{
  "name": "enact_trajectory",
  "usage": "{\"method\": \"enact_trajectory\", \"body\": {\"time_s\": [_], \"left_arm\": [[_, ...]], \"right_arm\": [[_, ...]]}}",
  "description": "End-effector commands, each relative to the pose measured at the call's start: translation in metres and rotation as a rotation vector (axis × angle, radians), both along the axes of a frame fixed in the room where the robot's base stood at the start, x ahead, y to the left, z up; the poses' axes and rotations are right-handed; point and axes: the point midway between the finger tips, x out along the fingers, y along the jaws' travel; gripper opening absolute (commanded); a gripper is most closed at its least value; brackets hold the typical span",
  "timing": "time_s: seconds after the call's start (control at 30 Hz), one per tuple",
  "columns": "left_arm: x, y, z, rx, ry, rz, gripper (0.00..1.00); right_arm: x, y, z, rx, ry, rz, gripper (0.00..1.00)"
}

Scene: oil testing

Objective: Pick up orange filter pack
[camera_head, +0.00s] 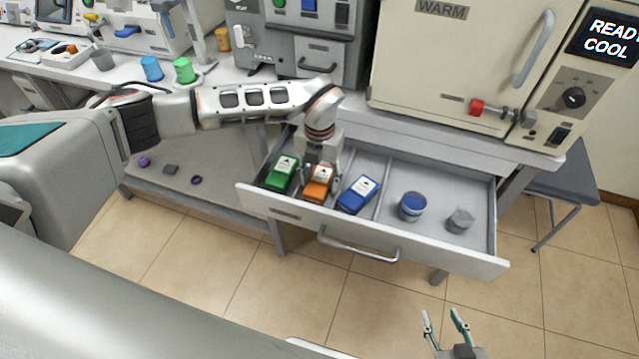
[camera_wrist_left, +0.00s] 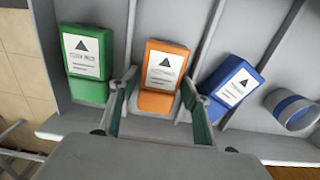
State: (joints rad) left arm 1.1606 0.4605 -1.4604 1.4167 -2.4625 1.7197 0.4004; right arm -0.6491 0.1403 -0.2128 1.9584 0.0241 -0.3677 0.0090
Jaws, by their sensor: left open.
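The orange filter pack (camera_head: 318,185) lies in an open drawer, between a green pack (camera_head: 282,174) and a blue pack (camera_head: 358,194). My left gripper (camera_head: 319,166) is right over the orange pack and hides part of it. In the left wrist view, its open fingers (camera_wrist_left: 160,98) stand on either side of the lower part of the orange pack (camera_wrist_left: 162,75), with gaps visible. The green pack (camera_wrist_left: 88,60) is left of them and the blue pack (camera_wrist_left: 234,88) right. My right gripper (camera_head: 444,322) is open and empty, low in front of the drawer.
The drawer (camera_head: 300,216) has thin dividers and a front handle (camera_head: 358,248). A blue-banded cup (camera_head: 412,206) and a grey cup (camera_head: 460,220) stand in its right part. A large oven (camera_head: 455,60) rises behind. A stool (camera_head: 570,185) is at the right.

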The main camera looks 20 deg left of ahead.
Motion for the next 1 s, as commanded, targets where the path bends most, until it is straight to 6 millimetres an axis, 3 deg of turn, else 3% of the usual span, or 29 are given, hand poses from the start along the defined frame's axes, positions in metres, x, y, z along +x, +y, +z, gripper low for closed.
{"method": "enact_trajectory", "body": {"time_s": [0.27,0.4,0.43,0.77,1.0], "left_arm": [[0.000,0.000,-0.004,0.000,-0.001,0.000,0.47],[0.000,0.000,-0.004,0.000,-0.001,0.000,0.16],[0.000,0.000,-0.004,0.000,-0.001,0.000,0.14],[0.000,0.000,-0.002,0.000,-0.001,0.001,0.13],[0.002,0.000,0.017,0.000,-0.005,0.000,0.13]], "right_arm": [[0.003,0.000,0.004,0.002,-0.009,-0.001,0.40],[0.003,0.000,0.004,0.002,-0.009,-0.001,0.40],[0.003,0.000,0.004,0.002,-0.009,-0.001,0.40],[0.002,0.000,0.002,0.002,-0.005,-0.001,0.40],[0.001,0.000,0.002,0.001,-0.002,-0.001,0.40]]}}
